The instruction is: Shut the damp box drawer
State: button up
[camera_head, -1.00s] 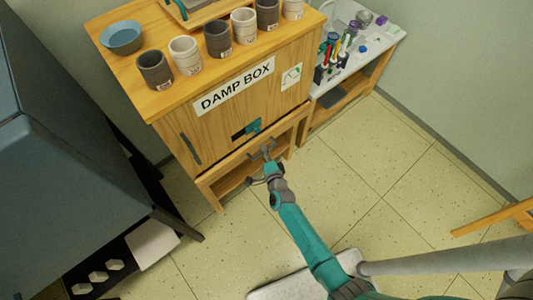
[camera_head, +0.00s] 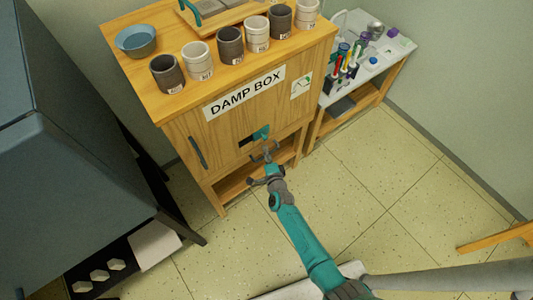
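The wooden damp box (camera_head: 240,119) stands upright, with a white "DAMP BOX" label on its front. A dark opening with a teal piece (camera_head: 262,132) shows low on the front. A dark vertical handle (camera_head: 198,153) is at the left of the front. My gripper (camera_head: 264,152) is at the lower front, just below the teal piece. Contact cannot be told, and its fingers are too small to judge. The drawer's edges are partly hidden by my gripper, and any remaining gap is unclear.
Several grey and white cups (camera_head: 231,46) and a blue bowl (camera_head: 136,41) stand on top of the box. A side table (camera_head: 372,70) with tools is at the right. A dark grey cabinet (camera_head: 70,190) is at the left. The tiled floor (camera_head: 400,190) at right is mostly clear.

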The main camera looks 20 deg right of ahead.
jog(key=v, duration=1.2)
dwell(0.3)
jog(key=s+d+r+n, duration=0.1)
jog(key=s+r+n, duration=0.25)
jog(key=s, duration=0.45)
jog(key=s+d+r+n+y, duration=0.1)
jog(key=s+r+n, duration=0.25)
jog(key=s, duration=0.45)
jog(key=s+d+r+n, duration=0.1)
jog(key=s+r+n, duration=0.25)
jog(key=s, duration=0.45)
jog(key=s+r+n, duration=0.3)
jog(key=s+r, duration=0.2)
jog(key=r, duration=0.4)
jog(key=s+r+n+g, duration=0.1)
jog(key=s+r+n, duration=0.3)
jog(key=r, duration=0.5)
jog(key=shift+s+a, duration=0.25)
jog(key=shift+s, duration=0.95)
jog(key=shift+r+n, duration=0.1)
jog(key=shift+n, duration=0.15)
